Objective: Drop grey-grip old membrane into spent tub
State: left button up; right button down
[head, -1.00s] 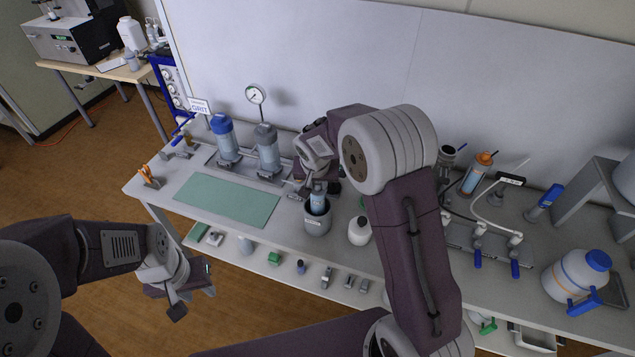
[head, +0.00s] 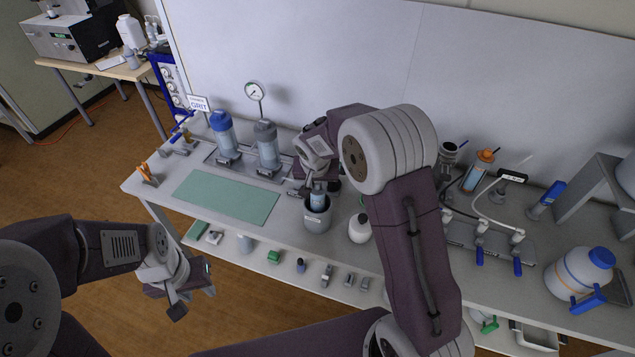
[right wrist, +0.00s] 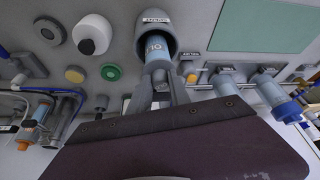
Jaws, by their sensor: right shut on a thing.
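My right gripper (right wrist: 160,92) is shut on the old membrane (right wrist: 157,52), a pale blue cylinder with a printed label. The membrane also shows in the head view (head: 318,199), upright, with its lower end at the mouth of the grey spent tub (head: 316,222). In the right wrist view the membrane reaches into the mouth of the tub (right wrist: 154,18), which carries a white label. I cannot tell whether it touches the tub's inside. The grey grip is mostly hidden by my fingers. My left gripper (head: 194,296) hangs empty in front of the bench, its fingers apart.
A white round bottle (head: 359,229) stands just right of the tub. Two housings, blue-capped (head: 223,134) and grey-capped (head: 267,146), stand behind a green mat (head: 240,200). Hoses and blue-handled valves (head: 480,255) lie to the right. A lower shelf holds small items.

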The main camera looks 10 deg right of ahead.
jog(key=shift+f, duration=0.15)
dwell(0.3)
jog(key=c, duration=1.1)
grip_release()
jog(key=shift+c, duration=0.2)
jog(key=b+v, duration=0.1)
jog(key=v, duration=0.8)
jog(key=shift+b, duration=0.3)
